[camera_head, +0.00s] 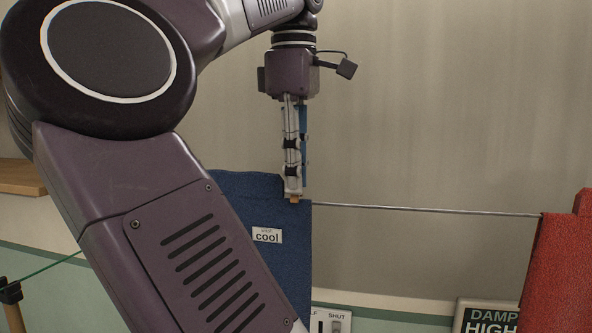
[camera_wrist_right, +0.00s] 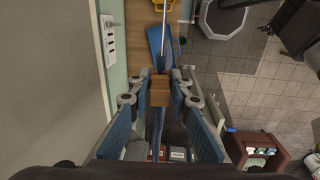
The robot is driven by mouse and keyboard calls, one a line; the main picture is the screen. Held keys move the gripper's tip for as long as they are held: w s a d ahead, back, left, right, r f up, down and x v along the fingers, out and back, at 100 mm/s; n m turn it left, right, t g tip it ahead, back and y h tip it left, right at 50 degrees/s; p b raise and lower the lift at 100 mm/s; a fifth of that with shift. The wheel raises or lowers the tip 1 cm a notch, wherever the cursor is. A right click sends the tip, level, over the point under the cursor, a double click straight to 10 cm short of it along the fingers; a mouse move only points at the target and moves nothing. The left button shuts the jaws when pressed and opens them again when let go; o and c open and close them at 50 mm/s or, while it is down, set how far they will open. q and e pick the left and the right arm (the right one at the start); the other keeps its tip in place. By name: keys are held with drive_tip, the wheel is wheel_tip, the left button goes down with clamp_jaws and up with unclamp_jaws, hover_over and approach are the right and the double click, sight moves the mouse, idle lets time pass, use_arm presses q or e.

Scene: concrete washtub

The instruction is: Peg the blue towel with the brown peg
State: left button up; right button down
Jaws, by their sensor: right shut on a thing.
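The blue towel (camera_head: 247,200) hangs over a thin grey line (camera_head: 430,209), with a white label reading "cool" on its front. My right gripper (camera_head: 292,194) points straight down at the top right corner of the towel, fingers shut on the brown peg (camera_head: 295,200). In the right wrist view, the peg (camera_wrist_right: 160,91) sits between the two fingertips (camera_wrist_right: 160,86), and the towel (camera_wrist_right: 158,125) shows as a narrow blue strip below it. I cannot tell whether the peg's jaws straddle the towel and line. My left gripper is out of view.
A red towel (camera_head: 560,260) hangs on the right, with bare line between. A "DAMP HIGH" sign (camera_head: 490,316) and a switch panel (camera_head: 333,321) are low down. My right arm covers much of the left. A wooden shelf (camera_head: 20,178) is at far left.

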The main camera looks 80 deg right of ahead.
drive_tip(key=shift+f+b, duration=0.6)
drive_tip(key=shift+f, duration=0.5)
drive_tip(key=c, duration=1.7)
unclamp_jaws()
